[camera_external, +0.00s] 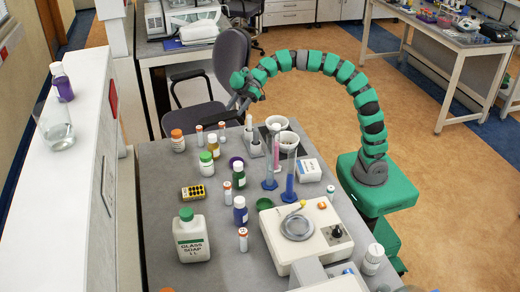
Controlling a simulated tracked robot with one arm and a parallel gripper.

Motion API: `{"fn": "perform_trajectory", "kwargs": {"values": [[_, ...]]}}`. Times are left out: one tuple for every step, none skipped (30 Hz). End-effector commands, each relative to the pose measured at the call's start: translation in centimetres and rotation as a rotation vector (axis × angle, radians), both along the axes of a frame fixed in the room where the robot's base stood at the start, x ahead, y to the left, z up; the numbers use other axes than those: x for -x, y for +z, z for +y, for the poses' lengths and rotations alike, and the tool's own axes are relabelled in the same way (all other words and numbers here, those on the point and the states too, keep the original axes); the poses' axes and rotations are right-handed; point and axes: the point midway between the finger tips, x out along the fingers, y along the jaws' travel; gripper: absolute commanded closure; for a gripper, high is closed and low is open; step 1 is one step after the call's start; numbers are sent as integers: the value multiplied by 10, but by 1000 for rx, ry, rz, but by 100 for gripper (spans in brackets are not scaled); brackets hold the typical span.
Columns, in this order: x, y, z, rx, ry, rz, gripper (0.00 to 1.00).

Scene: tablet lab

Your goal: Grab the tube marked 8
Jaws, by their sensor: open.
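Several small white tubes with orange caps stand on the grey table (160,225). One small tube (199,136) and another small tube (222,132) are at the far side. A third small tube (227,193) is mid-table and a fourth small tube (243,240) is nearer. My gripper (238,108) is open and empty, at the end of my curved green arm, above the far part of the table.
White mortars (278,122) stand at the back. A chair (232,60) stands behind the table.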

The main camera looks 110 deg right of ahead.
Motion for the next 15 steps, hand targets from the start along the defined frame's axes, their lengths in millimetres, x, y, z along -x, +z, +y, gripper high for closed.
{"fn": "perform_trajectory", "kwargs": {"values": [[0,-9,-19,-17,14,-4,50],[1,-18,-29,-23,26,-11,50],[2,-28,-42,-30,38,-26,50],[4,-35,-52,-32,47,-38,50],[7,-42,-61,-37,54,-48,50],[10,-51,-72,-39,63,-62,50],[13,-58,-80,-42,65,-74,50],[15,-63,-86,-42,70,-85,50],[19,-70,-94,-43,75,-96,50],[21,-75,-99,-45,79,-105,50],[23,-79,-102,-45,81,-112,50],[26,-83,-107,-45,83,-119,50],[27,-86,-109,-44,84,-125,50],[28,-88,-111,-44,84,-129,50],[28,-90,-112,-43,86,-133,50]]}}
